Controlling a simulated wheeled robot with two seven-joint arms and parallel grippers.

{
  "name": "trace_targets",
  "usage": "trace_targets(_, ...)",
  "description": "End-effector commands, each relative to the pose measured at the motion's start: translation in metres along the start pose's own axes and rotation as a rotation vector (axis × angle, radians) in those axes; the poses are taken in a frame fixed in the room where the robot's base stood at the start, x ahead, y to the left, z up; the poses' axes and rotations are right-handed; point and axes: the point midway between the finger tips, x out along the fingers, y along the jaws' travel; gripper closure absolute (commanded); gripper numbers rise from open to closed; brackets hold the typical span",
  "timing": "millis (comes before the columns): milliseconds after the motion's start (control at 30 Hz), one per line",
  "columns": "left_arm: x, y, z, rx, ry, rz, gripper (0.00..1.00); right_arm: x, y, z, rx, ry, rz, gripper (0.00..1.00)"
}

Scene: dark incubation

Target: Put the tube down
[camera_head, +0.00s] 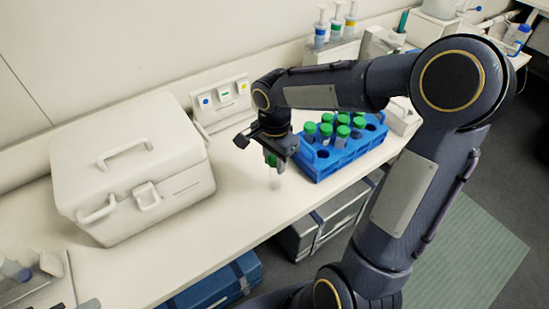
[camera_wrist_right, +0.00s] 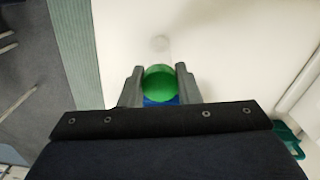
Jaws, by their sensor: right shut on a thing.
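My right gripper (camera_head: 272,146) is shut on a green-capped tube (camera_head: 274,172), which hangs upright with its clear lower part below the fingers. The tube is over the white bench top (camera_head: 241,196), between the white box and the blue rack; I cannot tell whether its bottom touches the bench. In the right wrist view, the tube's green cap (camera_wrist_right: 159,82) sits between the two fingers (camera_wrist_right: 159,88). The blue rack (camera_head: 327,163) just right of the gripper holds several green-capped tubes. My left gripper is not in view.
A large white lidded box (camera_head: 133,165) stands left of the gripper. A small panel with coloured labels (camera_head: 222,102) stands behind it by the wall. Pipettes (camera_head: 336,27) stand at the back. Bare bench lies between box and rack, and the front edge is near.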

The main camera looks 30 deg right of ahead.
Motion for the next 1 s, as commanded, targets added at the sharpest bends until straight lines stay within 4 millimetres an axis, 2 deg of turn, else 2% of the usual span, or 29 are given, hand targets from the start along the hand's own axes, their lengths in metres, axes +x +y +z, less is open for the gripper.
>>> trace_targets(333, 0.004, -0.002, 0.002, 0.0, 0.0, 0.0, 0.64, 0.005, 0.0, 0.0, 0.0, 0.001, -0.001, 1.0)
trace_targets(367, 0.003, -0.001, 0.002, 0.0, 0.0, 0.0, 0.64, 0.003, 0.0, 0.0, 0.0, 0.001, -0.001, 0.66)
trace_targets(500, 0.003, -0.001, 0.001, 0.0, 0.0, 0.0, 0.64, 0.003, 0.0, 0.0, 0.0, 0.001, -0.001, 0.48)
trace_targets(800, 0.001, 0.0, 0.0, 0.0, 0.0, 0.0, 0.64, 0.0, 0.0, 0.0, 0.0, 0.001, -0.001, 0.48)
trace_targets(900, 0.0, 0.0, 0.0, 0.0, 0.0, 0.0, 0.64, -0.006, -0.001, 0.0, 0.0, 0.002, -0.004, 0.48)
trace_targets(1000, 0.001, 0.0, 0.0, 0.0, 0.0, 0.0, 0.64, -0.022, -0.001, -0.001, 0.0, 0.004, -0.007, 0.48)
